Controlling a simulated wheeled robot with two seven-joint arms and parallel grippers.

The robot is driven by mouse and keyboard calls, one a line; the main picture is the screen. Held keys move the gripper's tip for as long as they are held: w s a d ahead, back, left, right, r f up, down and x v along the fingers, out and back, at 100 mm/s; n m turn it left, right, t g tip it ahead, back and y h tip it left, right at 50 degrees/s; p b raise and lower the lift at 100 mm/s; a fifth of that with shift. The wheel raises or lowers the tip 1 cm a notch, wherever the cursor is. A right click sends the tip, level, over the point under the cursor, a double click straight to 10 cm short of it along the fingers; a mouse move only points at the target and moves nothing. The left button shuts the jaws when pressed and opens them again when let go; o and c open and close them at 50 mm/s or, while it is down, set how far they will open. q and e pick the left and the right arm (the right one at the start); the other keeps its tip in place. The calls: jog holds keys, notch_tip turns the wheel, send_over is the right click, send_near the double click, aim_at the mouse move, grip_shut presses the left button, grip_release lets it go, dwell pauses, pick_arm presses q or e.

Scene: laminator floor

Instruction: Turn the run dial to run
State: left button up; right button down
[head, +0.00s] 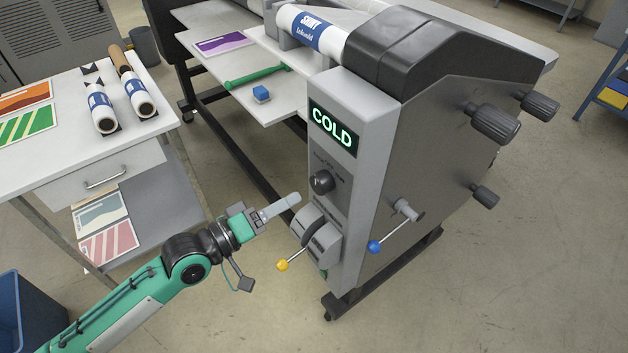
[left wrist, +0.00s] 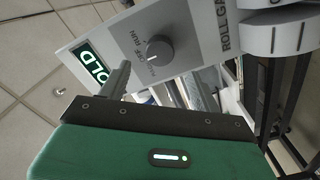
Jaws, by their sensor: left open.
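The run dial (head: 321,181) is a round black knob on the grey front panel of the laminator, below a screen (head: 333,127) reading COLD in green. In the left wrist view the dial (left wrist: 159,48) sits beyond the fingertips, under lettering that includes OFF and RUN. I cannot tell for sure which mark it points at. My left gripper (head: 288,203) is open and empty, left of and slightly below the dial in the head view. Its two fingers (left wrist: 161,80) stand apart on either side below the dial, not touching it. My right gripper is not in view.
Below the dial is a grey roll-gap lever with a yellow knob (head: 282,265). A blue-knobbed handle (head: 374,246) is on the machine's side. A worktable (head: 150,165) with rolls stands left.

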aim_at(316, 187)
pick_arm(q)
jog(key=p+x, duration=0.2)
jog(key=x, duration=0.4)
jog(key=shift+w+d+r, duration=0.15)
jog(key=shift+w+d, duration=0.05)
jog(key=shift+d, duration=0.1)
jog(key=shift+w+d+p, duration=0.3)
jog(key=shift+w+d, duration=0.05)
jog(key=shift+d, duration=0.1)
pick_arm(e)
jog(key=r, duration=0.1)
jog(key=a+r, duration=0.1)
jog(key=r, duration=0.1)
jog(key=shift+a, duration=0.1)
pick_arm(q)
jog(key=shift+c, duration=0.7)
jog(key=c, duration=0.9)
jog(key=shift+o, duration=0.2)
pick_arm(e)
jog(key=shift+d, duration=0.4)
